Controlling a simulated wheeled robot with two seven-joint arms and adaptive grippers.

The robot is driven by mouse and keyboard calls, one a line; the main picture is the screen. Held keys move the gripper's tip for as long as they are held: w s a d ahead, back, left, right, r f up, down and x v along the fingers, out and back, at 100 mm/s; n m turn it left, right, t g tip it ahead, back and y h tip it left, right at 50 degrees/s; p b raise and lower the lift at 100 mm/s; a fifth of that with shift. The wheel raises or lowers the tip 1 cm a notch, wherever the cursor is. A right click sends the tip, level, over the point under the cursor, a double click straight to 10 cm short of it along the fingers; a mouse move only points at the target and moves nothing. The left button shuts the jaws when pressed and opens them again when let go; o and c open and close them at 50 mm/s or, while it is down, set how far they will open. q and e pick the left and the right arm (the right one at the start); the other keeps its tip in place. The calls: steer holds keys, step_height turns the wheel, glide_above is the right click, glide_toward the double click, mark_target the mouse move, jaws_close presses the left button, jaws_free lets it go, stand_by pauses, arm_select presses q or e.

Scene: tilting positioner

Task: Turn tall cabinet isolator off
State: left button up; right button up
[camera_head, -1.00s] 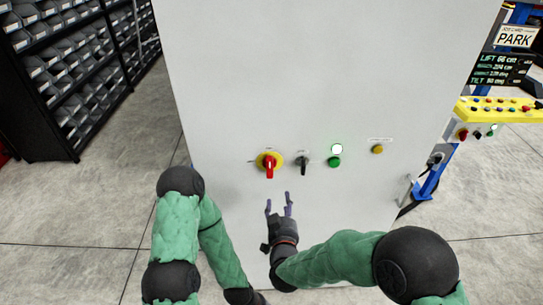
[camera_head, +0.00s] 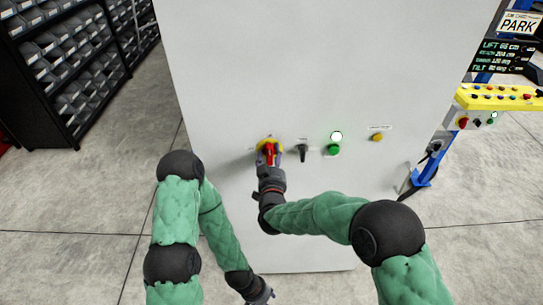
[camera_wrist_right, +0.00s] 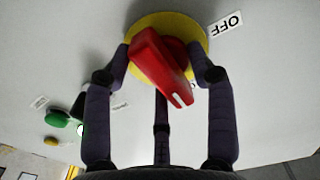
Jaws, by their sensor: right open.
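The tall cabinet isolator is a red handle (camera_head: 269,152) on a yellow round plate (camera_head: 263,142), low on the tall pale cabinet (camera_head: 320,70). In the head view the handle hangs about straight down. In the right wrist view the red handle (camera_wrist_right: 160,65) stands out from the yellow plate (camera_wrist_right: 192,32), with an OFF label (camera_wrist_right: 226,24) beside the plate. My right gripper (camera_head: 270,155) is open around the handle; its fingers (camera_wrist_right: 163,65) stand either side. I cannot tell whether they touch it. My left gripper (camera_head: 262,294) hangs low, partly seen.
Bin shelves (camera_head: 70,70) stand left, and a yellow-topped control panel (camera_head: 498,98) right. Open floor lies left.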

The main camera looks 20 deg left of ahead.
steer(key=shift+w, duration=0.25)
jaws_close()
